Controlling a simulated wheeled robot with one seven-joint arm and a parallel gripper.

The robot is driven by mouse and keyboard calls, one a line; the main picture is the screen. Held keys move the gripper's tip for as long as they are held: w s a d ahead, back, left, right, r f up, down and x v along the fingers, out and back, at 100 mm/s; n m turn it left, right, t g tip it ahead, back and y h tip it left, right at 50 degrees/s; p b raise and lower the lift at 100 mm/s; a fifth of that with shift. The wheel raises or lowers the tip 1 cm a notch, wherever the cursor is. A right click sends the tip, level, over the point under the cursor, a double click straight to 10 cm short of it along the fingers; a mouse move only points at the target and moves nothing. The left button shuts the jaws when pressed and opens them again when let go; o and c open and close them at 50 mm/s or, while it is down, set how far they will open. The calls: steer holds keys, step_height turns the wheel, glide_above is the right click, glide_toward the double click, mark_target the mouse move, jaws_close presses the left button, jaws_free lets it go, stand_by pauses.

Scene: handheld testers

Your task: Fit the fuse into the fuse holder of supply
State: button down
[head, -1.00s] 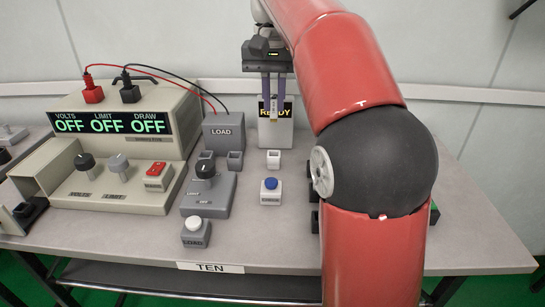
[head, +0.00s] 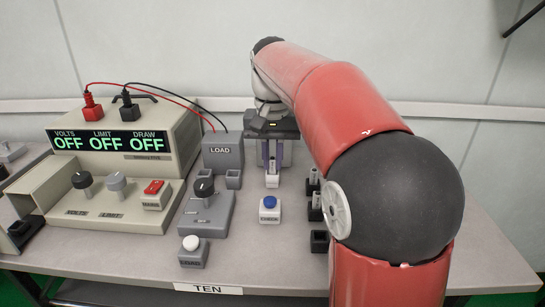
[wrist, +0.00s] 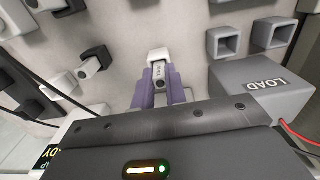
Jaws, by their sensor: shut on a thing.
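The pale, marked fuse (head: 272,163) is held upright between the purple fingers of my gripper (head: 272,158). It also shows between the fingers in the wrist view (wrist: 160,71). A small white socket (head: 272,182) is directly under the fuse, and its rim shows beyond the fuse in the wrist view (wrist: 158,53). The fuse's lower end meets or enters this socket; I cannot tell how deep. The beige supply (head: 125,135) stands at the left, its displays reading OFF. No label shows which socket is the supply's holder.
Two grey square sockets (head: 233,179) sit before the grey LOAD box (head: 222,155). Black holders (head: 315,208), some with fuses, stand right of the gripper, partly behind my arm. A blue button box (head: 269,210) is in front.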

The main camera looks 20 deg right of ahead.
steer(key=shift+f, duration=0.1)
steer(key=shift+f, duration=0.15)
steer(key=c, duration=1.4)
jaws_free()
steer(key=shift+c, duration=0.2)
steer(key=shift+b, duration=0.3)
